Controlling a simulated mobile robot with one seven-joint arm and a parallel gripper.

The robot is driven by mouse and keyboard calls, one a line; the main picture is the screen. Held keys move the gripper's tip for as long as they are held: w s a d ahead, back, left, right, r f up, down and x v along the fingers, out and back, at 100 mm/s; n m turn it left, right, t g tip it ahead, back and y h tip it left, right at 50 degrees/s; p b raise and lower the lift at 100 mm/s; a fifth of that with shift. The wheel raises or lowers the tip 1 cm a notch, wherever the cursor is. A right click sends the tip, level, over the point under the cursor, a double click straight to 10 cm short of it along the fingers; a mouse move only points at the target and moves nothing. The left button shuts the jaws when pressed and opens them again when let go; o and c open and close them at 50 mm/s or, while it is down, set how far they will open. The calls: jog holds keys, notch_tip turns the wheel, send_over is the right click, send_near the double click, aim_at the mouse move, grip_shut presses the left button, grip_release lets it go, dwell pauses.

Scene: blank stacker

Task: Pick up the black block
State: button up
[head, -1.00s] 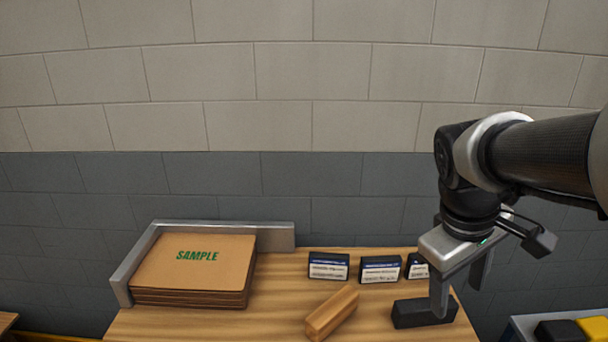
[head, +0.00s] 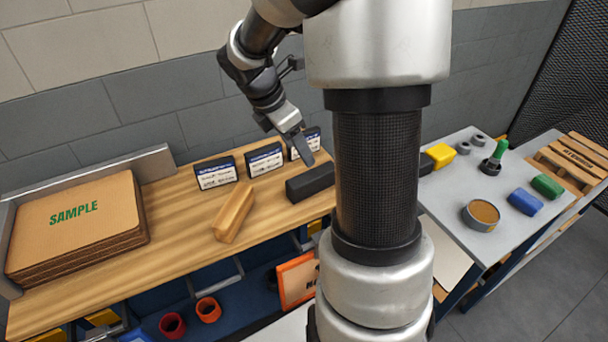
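The black block (head: 310,183) lies on the wooden bench top (head: 130,262), right of a tan wooden block. Its right end is hidden behind my arm's column. My gripper (head: 303,160) points down at the block's back left side, close above or beside it. I cannot tell whether it touches the block. Only one finger shows clearly, so its opening cannot be judged.
The tan block (head: 234,213) lies left of the black block. Several labelled dark boxes (head: 215,173) stand behind it. A cardboard stack marked SAMPLE (head: 75,212) is at left. A grey table (head: 450,190) at right holds a yellow block (head: 440,155), a tin (head: 481,215) and other items.

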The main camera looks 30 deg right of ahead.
send_over(306, 179)
notch_tip(306, 179, down, 7)
jog(key=shift+r+b, duration=0.2)
jog(key=shift+b, duration=0.25)
jog(key=shift+w+b+x, duration=0.15)
jog(key=shift+b+x, duration=0.1)
jog(key=shift+x, duration=1.25)
jog(key=shift+w+b+x, duration=0.15)
jog(key=shift+b+x, duration=0.05)
jog(key=shift+x, duration=1.35)
jog(key=shift+d+r, duration=0.1)
jog(key=shift+d, duration=0.05)
grip_shut()
